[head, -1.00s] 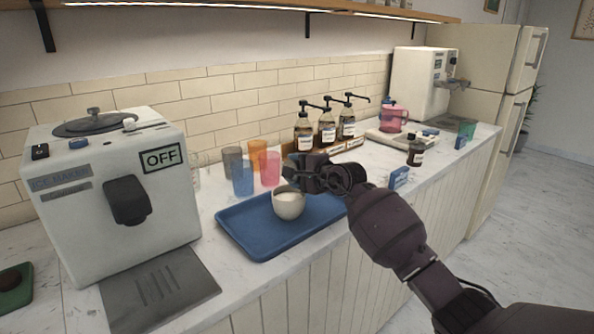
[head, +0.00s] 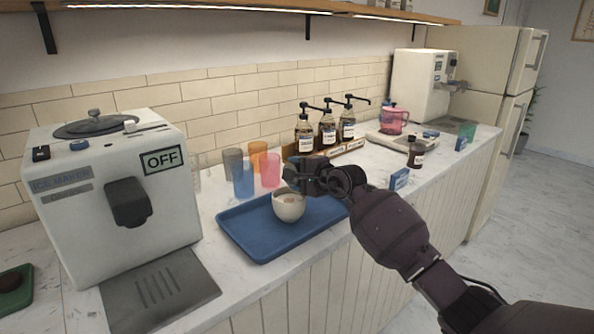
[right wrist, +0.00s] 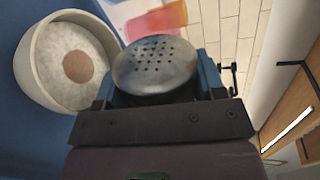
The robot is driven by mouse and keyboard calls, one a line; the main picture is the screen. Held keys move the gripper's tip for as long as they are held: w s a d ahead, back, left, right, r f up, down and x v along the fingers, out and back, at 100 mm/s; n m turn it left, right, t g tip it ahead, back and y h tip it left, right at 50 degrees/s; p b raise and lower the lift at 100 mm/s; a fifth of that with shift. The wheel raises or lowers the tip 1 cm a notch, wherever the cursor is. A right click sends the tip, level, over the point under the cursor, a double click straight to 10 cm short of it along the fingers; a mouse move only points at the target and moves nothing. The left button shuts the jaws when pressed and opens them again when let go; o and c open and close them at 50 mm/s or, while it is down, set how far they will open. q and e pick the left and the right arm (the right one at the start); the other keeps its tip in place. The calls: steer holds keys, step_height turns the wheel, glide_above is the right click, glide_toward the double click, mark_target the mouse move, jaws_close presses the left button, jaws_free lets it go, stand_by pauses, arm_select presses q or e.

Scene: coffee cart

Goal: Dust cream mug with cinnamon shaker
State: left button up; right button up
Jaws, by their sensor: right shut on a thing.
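The cream mug (head: 289,207) stands upright on the blue tray (head: 262,245). In the right wrist view the mug (right wrist: 30,65) holds white foam with a round brown patch in the middle. My right gripper (head: 305,178) is just above and beside the mug's right rim. It is shut on the cinnamon shaker, whose perforated metal top (right wrist: 155,65) shows in the right wrist view next to the mug. The shaker's body is mostly hidden by the gripper. My left gripper is out of view.
Several coloured cups, including a blue cup (head: 243,177) and a pink cup (head: 270,169), stand behind the tray. Pump bottles (head: 326,129) stand behind my right gripper. The ice maker (head: 108,195) is at left. The tray's left part is bare.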

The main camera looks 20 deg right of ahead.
steer(key=shift+r, duration=0.2)
steer(key=shift+r+p, duration=0.5)
steer(key=shift+r, duration=0.75)
steer(key=shift+f+b, duration=0.45)
steer(key=shift+f, duration=1)
steer(key=shift+r, duration=0.1)
steer(key=shift+r+m+y, duration=0.3)
steer(key=shift+r+m, duration=0.05)
steer(key=shift+m, duration=0.15)
steer(key=shift+a+m, duration=0.1)
steer(key=shift+m, duration=0.2)
